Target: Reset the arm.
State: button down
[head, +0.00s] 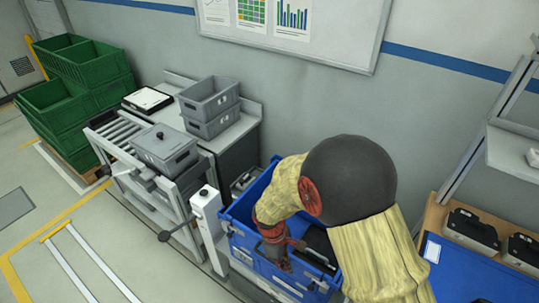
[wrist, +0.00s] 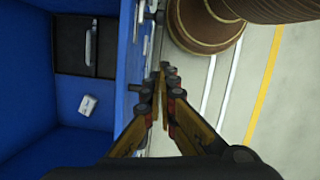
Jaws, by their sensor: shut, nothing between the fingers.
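My arm, in a yellowish cover with a dark round joint, reaches down over a blue crate (head: 237,217) in the head view. My gripper (head: 286,266) is low at the crate's near side, and its tips are hard to make out there. In the wrist view my gripper (wrist: 163,72) has its fingers together with nothing between them. The fingers lie beside the blue crate's wall (wrist: 133,60), with floor showing beyond them. My arm hides part of the crate.
A dark case (wrist: 88,40) and a small white piece (wrist: 88,105) lie inside the crate. A roller conveyor (head: 112,146) carries a grey lidded bin (head: 165,150). Stacked grey bins (head: 210,105) stand behind. Green crates (head: 75,85) are at left. Black cases (head: 470,230) lie at right.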

jog(key=s+d+r+m+t+b, duration=0.1)
jog(key=s+d+r+m+t, duration=0.1)
jog(key=r, duration=0.8)
jog(key=s+d+r+m+t+y+b, duration=0.1)
jog(key=s+d+r+m, duration=0.3)
jog(key=r, duration=0.6)
jog(key=s+d+r+m+t+y+b, duration=0.1)
jog(key=s+d+r+m+t, duration=0.3)
jog(key=r, duration=0.6)
jog(key=s+m+b, duration=0.1)
jog(key=s+m, duration=0.1)
jog(key=shift+s, duration=0.3)
